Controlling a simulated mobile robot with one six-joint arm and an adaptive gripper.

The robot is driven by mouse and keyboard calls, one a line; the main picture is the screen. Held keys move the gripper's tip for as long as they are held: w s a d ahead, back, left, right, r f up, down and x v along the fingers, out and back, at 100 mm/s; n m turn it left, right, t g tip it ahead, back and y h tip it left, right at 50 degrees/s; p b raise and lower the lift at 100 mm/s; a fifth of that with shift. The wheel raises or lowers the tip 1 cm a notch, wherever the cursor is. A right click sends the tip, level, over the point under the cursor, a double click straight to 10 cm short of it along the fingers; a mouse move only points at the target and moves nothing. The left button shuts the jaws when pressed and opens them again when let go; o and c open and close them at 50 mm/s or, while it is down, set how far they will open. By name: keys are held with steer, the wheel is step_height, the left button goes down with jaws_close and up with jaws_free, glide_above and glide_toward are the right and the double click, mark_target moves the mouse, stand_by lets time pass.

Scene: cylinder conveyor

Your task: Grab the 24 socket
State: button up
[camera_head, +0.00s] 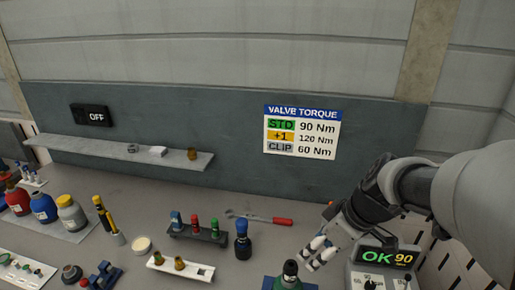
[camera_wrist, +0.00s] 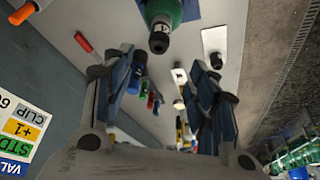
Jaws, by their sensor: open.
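No socket marking of 24 is readable in either view. A dark rack (camera_head: 197,236) on the bench holds small upright pieces: a blue one (camera_head: 176,221), a red one (camera_head: 195,222) and a green one (camera_head: 214,228). I cannot tell which is the 24 socket. My gripper (camera_head: 316,252) is open and empty above the bench, right of the rack and tray. In the wrist view its fingers (camera_wrist: 157,78) are spread, with small coloured pieces seen beyond them.
A dark blue bottle-like tool (camera_head: 242,241) stands right of the rack. A red-handled wrench (camera_head: 268,219) lies behind. A green-based cylinder (camera_head: 290,272) stands just below my gripper. A display reading OK 90 (camera_head: 385,257) is at right. Bottles (camera_head: 43,207) stand at left.

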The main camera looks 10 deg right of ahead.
mark_target(294, 266)
steer(key=b+x, duration=0.2)
steer(key=x, duration=0.9)
steer(key=shift+s+a, duration=0.2)
steer(key=shift+w+b+x, duration=0.15)
steer(key=shift+b+x, duration=0.15)
steer(key=shift+x, duration=1.1)
steer(key=shift+w+b+x, duration=0.15)
steer(key=shift+b+x, duration=0.15)
steer(key=shift+x, duration=1.1)
steer(key=shift+d+r, duration=0.1)
steer(key=shift+d, duration=0.05)
steer(key=shift+c, duration=0.5)
steer(key=c, duration=1.1)
